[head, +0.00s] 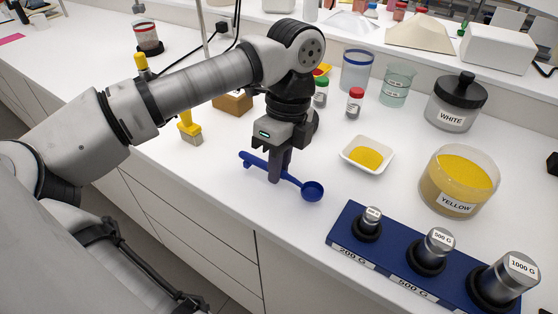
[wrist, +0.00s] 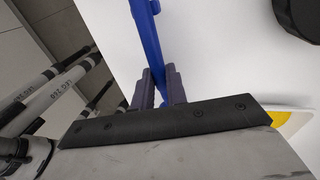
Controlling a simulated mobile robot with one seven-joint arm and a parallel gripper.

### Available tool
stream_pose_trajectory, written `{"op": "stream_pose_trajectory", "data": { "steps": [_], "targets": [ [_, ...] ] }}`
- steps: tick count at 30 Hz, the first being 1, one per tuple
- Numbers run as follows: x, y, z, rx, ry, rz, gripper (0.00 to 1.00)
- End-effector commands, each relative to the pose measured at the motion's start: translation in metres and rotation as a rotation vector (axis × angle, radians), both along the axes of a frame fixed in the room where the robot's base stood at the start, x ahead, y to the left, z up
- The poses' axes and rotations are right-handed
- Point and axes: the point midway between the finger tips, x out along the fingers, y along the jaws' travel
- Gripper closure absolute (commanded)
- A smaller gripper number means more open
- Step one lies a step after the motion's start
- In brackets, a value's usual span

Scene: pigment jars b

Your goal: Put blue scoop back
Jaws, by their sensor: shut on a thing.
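The blue scoop (head: 312,190) has a round bowl at its right end and a long handle. My gripper (head: 277,178) points down and is shut on the scoop's handle, over the white bench near its front edge. I cannot tell whether the scoop touches the bench or hangs just above it. In the wrist view the blue handle of the scoop (wrist: 148,40) runs up from between the two fingers of my gripper (wrist: 160,88); the bowl is not seen there.
A white dish (head: 388,154) of yellow powder, the YELLOW jar (head: 455,200) and the WHITE jar (head: 452,118) stand to the right. A blue rack (head: 345,225) holds labelled weights at front right. A yellow-handled brush (head: 188,128) stands left. Bare bench lies between the scoop and the rack.

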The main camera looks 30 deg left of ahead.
Motion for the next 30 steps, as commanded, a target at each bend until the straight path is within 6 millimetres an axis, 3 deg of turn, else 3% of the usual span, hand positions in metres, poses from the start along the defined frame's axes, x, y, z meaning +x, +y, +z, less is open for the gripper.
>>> {"op": "stream_pose_trajectory", "data": {
  "steps": [28, 29, 30],
  "targets": [
    [0.0, 0.0, -0.014, 0.001, 0.0, 0.0, 1.0],
    [0.0, 0.0, -0.013, 0.001, 0.0, 0.0, 0.82],
    [0.0, 0.0, -0.012, 0.0, 0.0, 0.0, 0.77]
  ]
}}
